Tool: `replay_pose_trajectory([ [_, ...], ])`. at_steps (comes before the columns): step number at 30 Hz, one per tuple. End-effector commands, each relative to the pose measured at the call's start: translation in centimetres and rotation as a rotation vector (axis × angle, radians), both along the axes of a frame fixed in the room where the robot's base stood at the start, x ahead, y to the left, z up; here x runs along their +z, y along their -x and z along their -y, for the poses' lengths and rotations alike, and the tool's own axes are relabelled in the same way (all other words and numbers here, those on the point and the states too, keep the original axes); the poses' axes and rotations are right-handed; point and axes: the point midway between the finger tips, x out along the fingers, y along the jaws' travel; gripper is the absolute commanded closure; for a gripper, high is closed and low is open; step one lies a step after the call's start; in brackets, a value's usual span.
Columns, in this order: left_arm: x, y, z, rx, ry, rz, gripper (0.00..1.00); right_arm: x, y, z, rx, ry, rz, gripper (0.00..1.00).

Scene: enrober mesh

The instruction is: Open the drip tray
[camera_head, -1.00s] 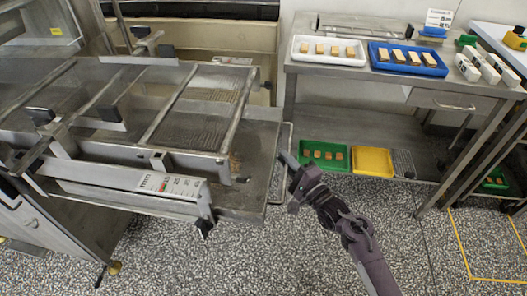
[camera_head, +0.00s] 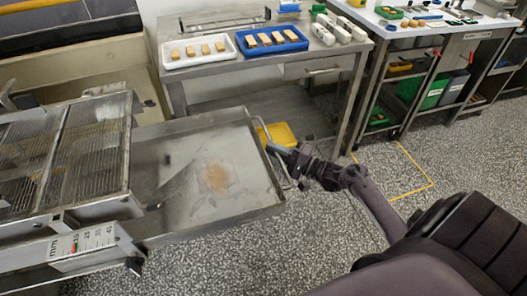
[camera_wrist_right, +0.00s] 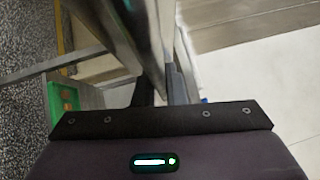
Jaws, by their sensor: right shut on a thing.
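The drip tray (camera_head: 205,180) is a shallow grey metal tray with a brown stain on its floor. It sticks out to the right from under the wire mesh belt (camera_head: 75,150) of the enrober. A thin bar handle (camera_head: 286,172) shows at its right end. My right gripper (camera_head: 276,150) is at that end and shut on the handle. In the right wrist view the dark fingers (camera_wrist_right: 165,92) meet grey metal, and the exact grip is partly hidden. My left gripper is not in view.
A steel table (camera_head: 258,58) with a white tray (camera_head: 171,60) and a blue tray (camera_head: 245,48) of bars stands behind. A yellow tray (camera_head: 281,133) is on its lower shelf. A workbench (camera_head: 440,30) stands at the right. Speckled floor (camera_head: 300,235) is open in front.

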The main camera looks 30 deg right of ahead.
Motion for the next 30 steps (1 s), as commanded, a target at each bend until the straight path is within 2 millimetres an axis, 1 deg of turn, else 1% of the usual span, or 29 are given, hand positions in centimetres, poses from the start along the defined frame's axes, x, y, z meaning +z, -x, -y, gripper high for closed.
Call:
replay_pose_trajectory([
  [11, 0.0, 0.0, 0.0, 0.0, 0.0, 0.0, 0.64, -0.1, 0.1, 0.2, 0.0, 0.001, -0.002, 1.0],
  [12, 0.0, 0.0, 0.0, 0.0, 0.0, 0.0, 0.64, -0.1, 0.1, 0.2, 0.0, 0.001, -0.002, 0.88],
  [17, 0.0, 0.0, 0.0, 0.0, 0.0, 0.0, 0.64, -0.1, 0.1, 0.2, 0.0, 0.001, -0.001, 0.68],
  [26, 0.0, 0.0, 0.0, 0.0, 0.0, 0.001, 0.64, -0.1, 0.2, 0.3, 0.0, 0.001, -0.002, 0.68],
  [29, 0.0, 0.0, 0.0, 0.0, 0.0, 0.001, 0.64, -0.3, 1.0, 0.7, 0.001, 0.001, -0.004, 0.68],
  [30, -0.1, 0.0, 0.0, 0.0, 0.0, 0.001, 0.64, -0.4, 1.5, 1.0, 0.0, 0.002, -0.005, 0.68],
])
